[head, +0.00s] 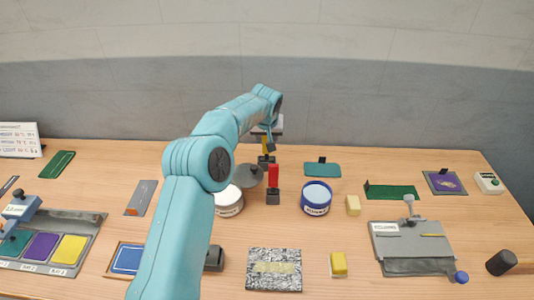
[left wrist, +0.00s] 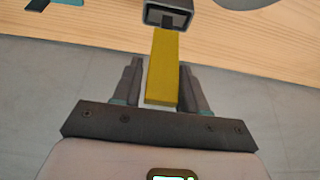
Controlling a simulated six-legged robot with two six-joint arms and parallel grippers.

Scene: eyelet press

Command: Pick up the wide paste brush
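A yellow handle (head: 265,145) stands upright in a dark holder at the back middle of the table. A red handle (head: 273,175) stands in a similar holder just in front. No bristles show, so I cannot tell which is the wide paste brush. My left gripper (head: 269,136) is at the yellow handle. In the left wrist view the yellow handle (left wrist: 162,70) lies between the fingers of my left gripper (left wrist: 160,75), with a narrow gap at the left finger. Its far end enters the dark holder (left wrist: 168,14). My right gripper is not in view.
A white tub (head: 229,203) and a blue-rimmed tub (head: 316,199) stand near the red handle. A round grey disc (head: 249,176) lies beside the holders. A grey press plate (head: 411,243) is at right, a colored tray (head: 44,245) at left. A wall (head: 330,110) rises behind.

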